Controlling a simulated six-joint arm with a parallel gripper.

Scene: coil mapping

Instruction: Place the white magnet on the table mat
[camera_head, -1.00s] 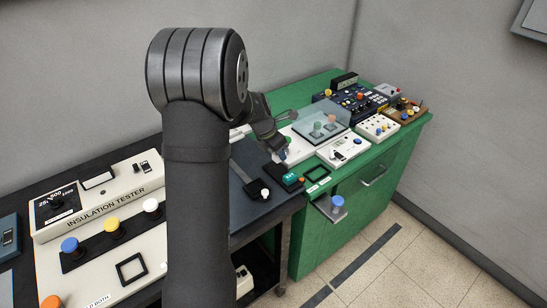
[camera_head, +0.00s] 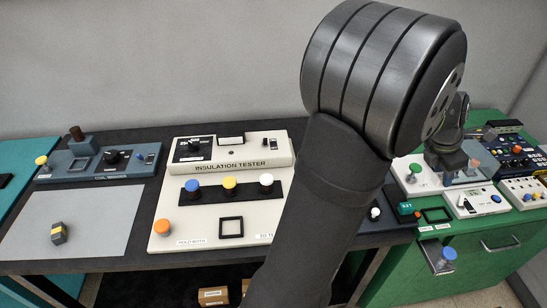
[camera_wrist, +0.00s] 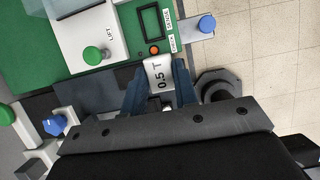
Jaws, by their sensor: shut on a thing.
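The white magnet (camera_wrist: 158,74), a white block marked "0.5 T", is between the fingers of my gripper (camera_wrist: 160,88) in the wrist view. My gripper is shut on it, near the front edge of the green bench. In the head view my gripper (camera_head: 446,162) is small and dark beside the green-knobbed white box, and I cannot make out the magnet there. The grey table mat (camera_head: 100,210) lies flat on the dark table at the left of the head view, far from my gripper. A small dark block with yellow ends (camera_head: 58,233) is on the mat.
The cream insulation tester (camera_head: 215,220) stands between the mat and my arm. A blue-grey device (camera_head: 95,165) is behind the mat. The green bench (camera_head: 455,270) carries several instruments; a blue-knobbed plate (camera_head: 440,258) sticks out from its front. Most of the mat is bare.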

